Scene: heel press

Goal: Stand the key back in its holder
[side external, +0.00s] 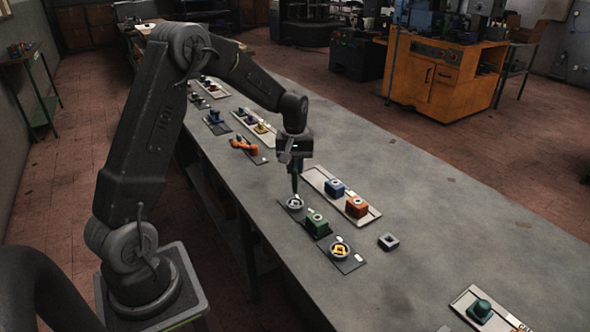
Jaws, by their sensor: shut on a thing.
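My gripper (294,168) points straight down over the near-left part of the bench. It is shut on a slim dark-green upright thing (295,186), which looks like the key; the jaws are small and dark here. The lower end of the key is just above or at a pale round holder (296,204) on a dark plate. I cannot tell whether it touches or has entered the holder. A second round fixture (340,250) with a yellow piece in it sits on a dark plate nearer the camera.
A green block (317,223) stands between the two round fixtures. A pale tray (317,178) with a blue block (334,188) and an orange block (357,207) lies close to the right. A dark square ring (388,242) lies loose.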

